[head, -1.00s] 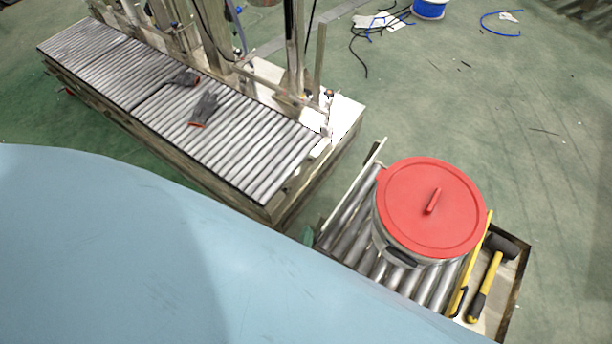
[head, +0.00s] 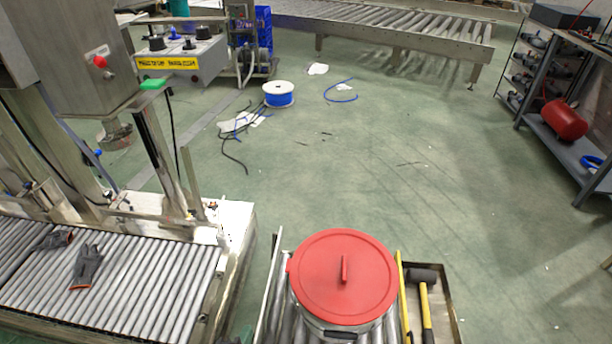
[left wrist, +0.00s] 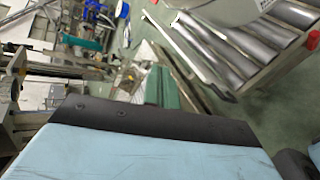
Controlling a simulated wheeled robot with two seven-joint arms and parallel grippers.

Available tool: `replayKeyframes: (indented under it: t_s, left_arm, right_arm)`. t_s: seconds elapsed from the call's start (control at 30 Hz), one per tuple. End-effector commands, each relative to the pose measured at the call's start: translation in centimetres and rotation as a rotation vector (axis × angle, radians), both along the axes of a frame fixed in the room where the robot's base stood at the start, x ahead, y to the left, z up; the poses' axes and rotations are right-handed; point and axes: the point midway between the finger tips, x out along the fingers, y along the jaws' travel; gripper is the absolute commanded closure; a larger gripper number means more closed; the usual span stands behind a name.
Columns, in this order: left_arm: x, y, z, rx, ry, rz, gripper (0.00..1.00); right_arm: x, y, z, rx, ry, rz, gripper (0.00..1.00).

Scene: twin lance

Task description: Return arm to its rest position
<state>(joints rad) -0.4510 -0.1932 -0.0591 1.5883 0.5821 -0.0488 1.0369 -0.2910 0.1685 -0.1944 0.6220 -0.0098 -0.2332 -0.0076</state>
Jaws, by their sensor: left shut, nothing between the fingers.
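My left gripper (left wrist: 163,88) shows in the left wrist view as two green fingers side by side beyond a black band and a light blue surface of my own arm. It is shut and empty. Rollers and blurred machinery lie beyond it. In the head view the left arm is out of frame; at most a small green piece shows at the bottom edge, and I cannot tell if it is a fingertip. My right gripper is in neither view.
A pot with a red lid (head: 344,277) stands on a short roller stand, beside a mallet (head: 424,300). A roller conveyor (head: 120,285) with gloves (head: 86,266) is at the left. A blue cable spool (head: 278,94) lies on the floor. A shelf (head: 575,140) stands right.

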Motion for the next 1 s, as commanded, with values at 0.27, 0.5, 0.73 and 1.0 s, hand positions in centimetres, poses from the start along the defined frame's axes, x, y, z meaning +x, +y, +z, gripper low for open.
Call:
replayKeyframes:
  t_s: [0.27, 0.5, 0.73, 1.0]
  left_arm:
    - [-2.1, 0.3, 4.7, 0.582, 0.091, -0.643, 1.0]
    - [-6.3, 3.3, 8.0, 0.996, 0.214, -1.066, 1.0]
    - [-9.2, 5.8, 10.4, 1.195, 0.308, -1.288, 1.0]
    - [-12.3, 8.4, 13.0, 1.343, 0.412, -1.479, 1.0]
  right_arm:
    - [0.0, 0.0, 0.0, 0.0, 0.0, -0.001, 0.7]
    - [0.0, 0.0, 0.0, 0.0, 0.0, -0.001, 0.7]
    - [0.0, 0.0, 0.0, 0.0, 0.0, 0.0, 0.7]
    - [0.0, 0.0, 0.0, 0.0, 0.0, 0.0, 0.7]
